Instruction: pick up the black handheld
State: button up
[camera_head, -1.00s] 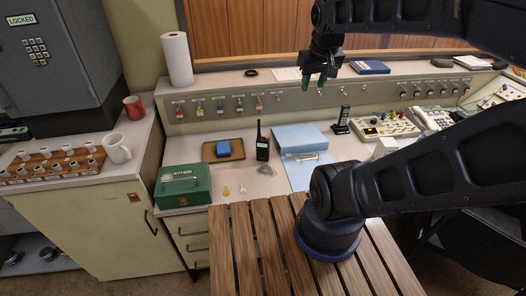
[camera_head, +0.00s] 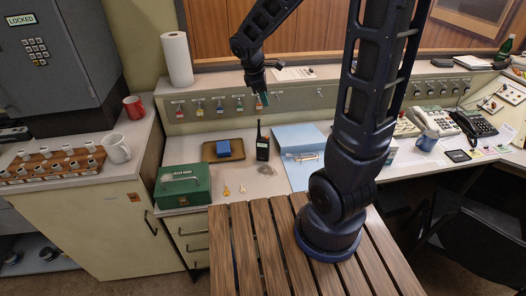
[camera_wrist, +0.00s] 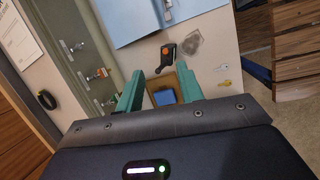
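The black handheld (camera_head: 262,148) is a radio with a thin antenna, standing upright on the desk between a brown tray and a blue folder. In the wrist view a dark object with an orange top, which appears to be the handheld (camera_wrist: 167,54), lies just beyond the fingertips. My gripper (camera_head: 262,98) is above and behind it in the head view, in front of the key-hook panel. In the wrist view its green fingers (camera_wrist: 160,73) are apart with nothing between them touching either finger.
A blue box (camera_head: 223,148) sits on the brown tray (camera_head: 239,143). The green cash box (camera_head: 182,187) is at front left, and the blue folder (camera_head: 298,134) is to the right. Keys hang on the panel (camera_head: 178,126) behind.

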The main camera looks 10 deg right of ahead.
jog(key=w+a+f+n, duration=0.3)
jog(key=a+f+n, duration=0.2)
jog(key=a+f, duration=0.1)
jog(key=h, duration=0.1)
send_near(259, 135)
jog(key=w+d, duration=0.1)
jog(key=d, duration=0.1)
jog(key=shift+w+x, duration=0.2)
jog(key=shift+x, duration=2.2)
jog(key=shift+r, duration=0.1)
grip_shut()
